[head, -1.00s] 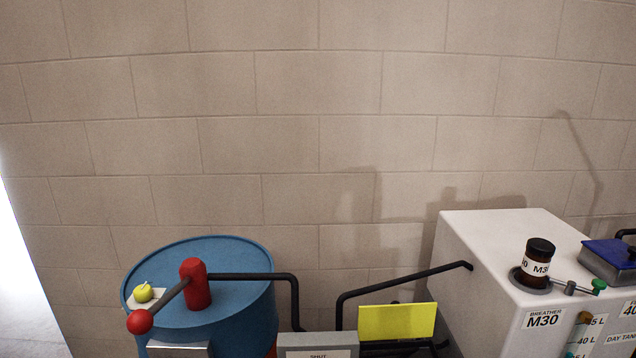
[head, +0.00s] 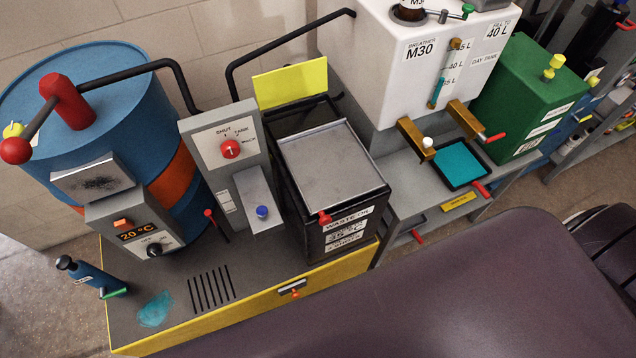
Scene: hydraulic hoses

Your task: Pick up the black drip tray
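A black tray (head: 451,187) with a raised rim sits on a grey shelf below the white day tank, right of centre in the head view. Its inside is teal, which looks like liquid or a liner. Two brass fittings (head: 414,138) stick out from the tank above and behind it, and one has a white knob. Red handles are close to its right side. Neither of my grippers is in view.
A black waste oil bin (head: 340,215) with a grey lid (head: 329,163) stands left of the shelf. A blue drum (head: 120,90), a control box (head: 135,225) and a blue bottle (head: 88,274) are further left. A teal spill (head: 155,309) lies on the yellow-edged platform. A green tank (head: 525,95) stands at right.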

